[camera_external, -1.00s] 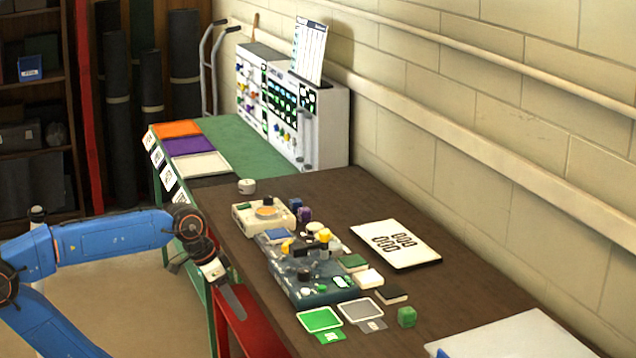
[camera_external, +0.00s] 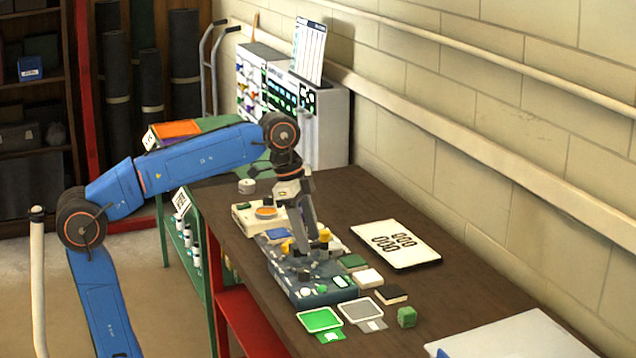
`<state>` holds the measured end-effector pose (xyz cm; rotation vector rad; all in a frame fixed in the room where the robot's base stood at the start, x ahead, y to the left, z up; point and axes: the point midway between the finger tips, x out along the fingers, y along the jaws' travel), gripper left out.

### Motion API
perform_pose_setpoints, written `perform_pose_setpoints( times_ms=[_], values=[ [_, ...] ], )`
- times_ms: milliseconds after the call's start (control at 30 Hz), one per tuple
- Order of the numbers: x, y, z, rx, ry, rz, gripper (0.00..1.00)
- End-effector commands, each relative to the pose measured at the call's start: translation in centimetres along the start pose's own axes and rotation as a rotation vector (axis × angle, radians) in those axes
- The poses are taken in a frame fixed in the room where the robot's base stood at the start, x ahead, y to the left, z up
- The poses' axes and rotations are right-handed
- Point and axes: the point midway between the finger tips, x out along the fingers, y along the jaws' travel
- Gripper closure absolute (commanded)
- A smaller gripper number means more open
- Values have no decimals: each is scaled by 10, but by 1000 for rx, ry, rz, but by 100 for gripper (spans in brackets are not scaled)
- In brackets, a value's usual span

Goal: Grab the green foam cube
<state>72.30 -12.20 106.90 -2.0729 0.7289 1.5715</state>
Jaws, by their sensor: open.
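The green foam cube (camera_external: 407,317) sits on the brown table toward its front right, beside a grey square pad and a black block. Nothing touches it. My gripper (camera_external: 317,258) points down over the cluttered device in the middle of the table, to the left of and farther back than the cube. Its two fingers are apart and I see nothing held between them. The fingertips hide part of the device; I cannot tell whether they touch it.
A grey-blue device (camera_external: 310,291) with knobs stands under my gripper. A green pad (camera_external: 319,319), a grey pad (camera_external: 360,309), a white block (camera_external: 368,278) and a black block (camera_external: 392,294) lie near the cube. A white card (camera_external: 395,243) lies behind. The table right of the card is bare.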

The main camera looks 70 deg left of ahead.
Motion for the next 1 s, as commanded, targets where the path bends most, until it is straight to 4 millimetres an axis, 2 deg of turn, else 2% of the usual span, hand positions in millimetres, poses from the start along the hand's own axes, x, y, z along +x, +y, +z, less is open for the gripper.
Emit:
perform_pose_setpoints(
  times_ms=[33,333,600,800,1000],
  values=[
    [-1,-2,-19,54,-14,9,52],
    [-5,5,-115,378,-99,56,52],
    [6,31,-197,659,-171,101,52],
    [18,55,-241,824,-212,130,52],
    [24,68,-258,896,-230,145,52]
  ],
)
